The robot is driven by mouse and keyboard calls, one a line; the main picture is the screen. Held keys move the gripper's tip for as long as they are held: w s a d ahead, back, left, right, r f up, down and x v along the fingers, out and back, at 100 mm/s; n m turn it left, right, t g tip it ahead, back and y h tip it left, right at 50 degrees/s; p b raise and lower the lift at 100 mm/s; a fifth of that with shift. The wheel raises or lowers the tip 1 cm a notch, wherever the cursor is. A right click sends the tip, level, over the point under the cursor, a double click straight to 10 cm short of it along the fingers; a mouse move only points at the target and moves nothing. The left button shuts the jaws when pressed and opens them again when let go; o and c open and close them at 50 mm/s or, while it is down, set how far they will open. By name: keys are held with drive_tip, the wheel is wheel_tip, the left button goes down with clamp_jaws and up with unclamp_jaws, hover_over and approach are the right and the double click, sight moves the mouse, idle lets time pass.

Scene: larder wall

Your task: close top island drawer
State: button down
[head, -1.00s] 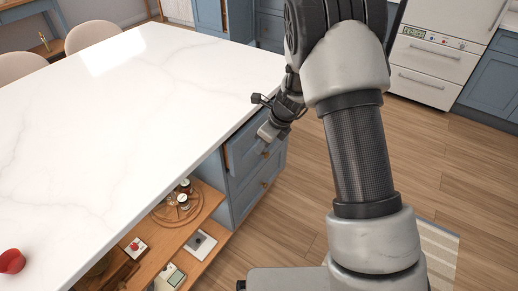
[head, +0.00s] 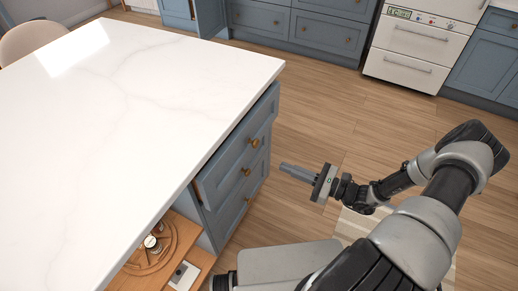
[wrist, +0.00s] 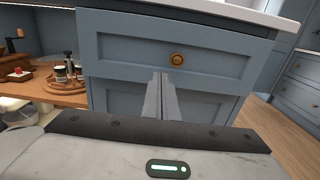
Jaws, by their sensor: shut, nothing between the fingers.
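The top island drawer (head: 228,165) is a blue panel with a brass knob (head: 255,142), just under the white countertop. It appears to stand slightly out, with a narrow dark gap along its upper edge in the wrist view, where its front (wrist: 130,48) and knob (wrist: 177,60) face me. My gripper (head: 283,166) is shut and empty, to the right of the island and pointing at the drawer fronts. In the wrist view its fingertips (wrist: 160,75) appear just below and left of the knob. They look apart from the drawer; the exact distance is unclear.
A lower drawer with its own knob (head: 246,171) is below. Open wooden shelves (head: 185,235) with a round tray and small items are at the island's near end. White ovens (head: 420,45) and blue cabinets (head: 300,25) line the back. The wooden floor between is clear.

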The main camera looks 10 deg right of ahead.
sight(243, 151)
drive_tip(key=x, duration=1.3)
drive_tip(key=shift+w+a, duration=0.1)
drive_tip(key=shift+a, duration=0.25)
drive_tip(key=b+x, duration=0.1)
drive_tip(key=x, duration=0.3)
drive_tip(key=shift+a, duration=0.15)
drive_tip(key=shift+w+a+r, duration=0.15)
drive_tip(key=shift+w+a, duration=0.05)
